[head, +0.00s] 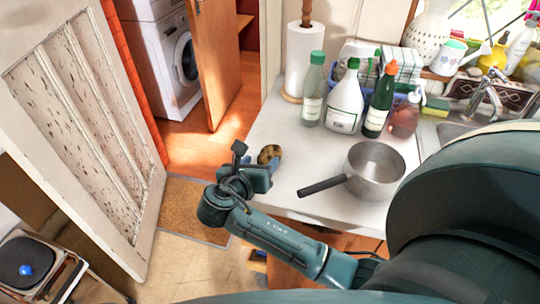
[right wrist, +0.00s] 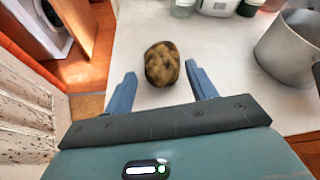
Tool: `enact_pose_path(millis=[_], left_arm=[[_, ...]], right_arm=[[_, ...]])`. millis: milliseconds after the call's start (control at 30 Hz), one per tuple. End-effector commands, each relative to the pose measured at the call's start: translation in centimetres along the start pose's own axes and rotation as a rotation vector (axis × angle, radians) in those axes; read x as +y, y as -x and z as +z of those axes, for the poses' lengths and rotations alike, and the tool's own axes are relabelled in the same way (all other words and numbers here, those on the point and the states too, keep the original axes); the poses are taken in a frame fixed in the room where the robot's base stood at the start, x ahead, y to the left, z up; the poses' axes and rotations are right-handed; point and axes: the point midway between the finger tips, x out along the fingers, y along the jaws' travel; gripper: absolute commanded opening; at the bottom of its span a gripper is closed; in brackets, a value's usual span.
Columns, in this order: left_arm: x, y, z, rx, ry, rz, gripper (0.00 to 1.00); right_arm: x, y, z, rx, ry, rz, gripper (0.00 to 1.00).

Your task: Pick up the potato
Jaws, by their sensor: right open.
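The potato (right wrist: 162,64) is brown with darker patches and lies on the white countertop. It also shows in the head view (head: 269,153), at the counter's left part just beyond my gripper. My right gripper (right wrist: 160,84) is open and empty. Its two blue fingers point toward the potato, one on each side of the near end, with gaps between fingers and potato. In the head view the right gripper (head: 265,167) is partly hidden by my own wrist. My left gripper is not in view.
A steel saucepan (head: 374,172) stands right of the potato, its black handle (head: 322,186) reaching toward my gripper. Several bottles (head: 344,97) and a paper towel roll (head: 304,60) stand behind. The white countertop (head: 265,203) ends left of the potato. An open door (head: 85,120) is at the left.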

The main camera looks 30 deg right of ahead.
Motion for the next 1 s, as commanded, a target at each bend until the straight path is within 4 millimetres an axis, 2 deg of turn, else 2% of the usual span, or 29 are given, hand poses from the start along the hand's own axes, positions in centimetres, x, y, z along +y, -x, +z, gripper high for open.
enact_pose_path(millis=[167, 500, 767, 1000], left_arm=[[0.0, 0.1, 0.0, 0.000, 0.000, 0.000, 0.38], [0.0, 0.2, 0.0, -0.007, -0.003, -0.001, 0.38], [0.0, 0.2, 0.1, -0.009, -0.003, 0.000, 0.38], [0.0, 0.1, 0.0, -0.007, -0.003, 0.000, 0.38]], right_arm=[[-0.1, -1.2, 0.0, -0.001, -0.001, -0.002, 0.56], [-0.2, -5.6, -0.5, 0.000, -0.001, 0.000, 0.56], [-0.2, -5.9, -0.6, 0.000, -0.003, 0.001, 0.56], [-0.2, -5.9, -0.6, 0.001, -0.002, 0.001, 0.38]])
